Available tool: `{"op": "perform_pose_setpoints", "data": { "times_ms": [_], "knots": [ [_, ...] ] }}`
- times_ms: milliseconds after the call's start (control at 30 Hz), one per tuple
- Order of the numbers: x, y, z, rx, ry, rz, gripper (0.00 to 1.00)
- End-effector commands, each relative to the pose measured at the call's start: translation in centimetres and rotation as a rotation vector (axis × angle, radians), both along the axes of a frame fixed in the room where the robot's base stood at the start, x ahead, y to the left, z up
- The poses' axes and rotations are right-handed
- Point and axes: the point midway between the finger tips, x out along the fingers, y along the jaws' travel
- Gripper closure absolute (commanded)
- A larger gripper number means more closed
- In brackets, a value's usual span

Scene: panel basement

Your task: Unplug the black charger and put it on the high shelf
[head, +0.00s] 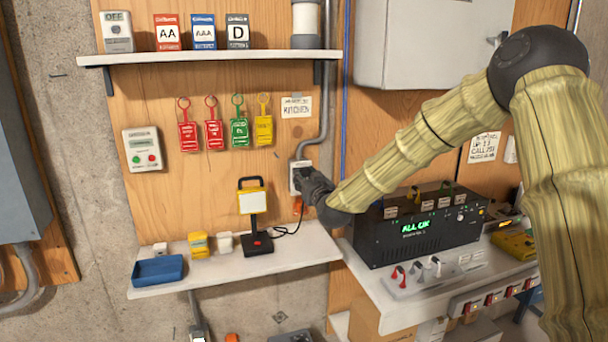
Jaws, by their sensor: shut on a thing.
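My gripper (310,183) is at the wall outlet (296,166), to the right of the tags on the wooden panel. It is shut on the black charger, at the outlet's face. The charger is mostly hidden by the dark gripper, and I cannot tell whether its pins are still in the outlet. A black cord (292,232) runs from the yellow work lamp (252,203) up toward the gripper. The high shelf (215,56) is white and sits at the upper left, above the tags.
The high shelf holds a grey box (117,32), AA, AAA and D boxes (203,32) and a grey cylinder (305,22); gaps lie between them. A lower shelf (180,287) holds a blue tray (159,271) and small items. A black device (420,228) and grey cabinet (428,42) flank my arm.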

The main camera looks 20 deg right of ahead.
Motion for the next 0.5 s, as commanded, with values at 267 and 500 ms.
{"op": "perform_pose_setpoints", "data": {
  "times_ms": [267,500],
  "knots": [
    [-0.9,0.0,0.0,0.000,-0.001,0.000,1.00],
    [-1.6,-0.1,0.1,0.000,-0.002,-0.001,1.00]
  ]
}}
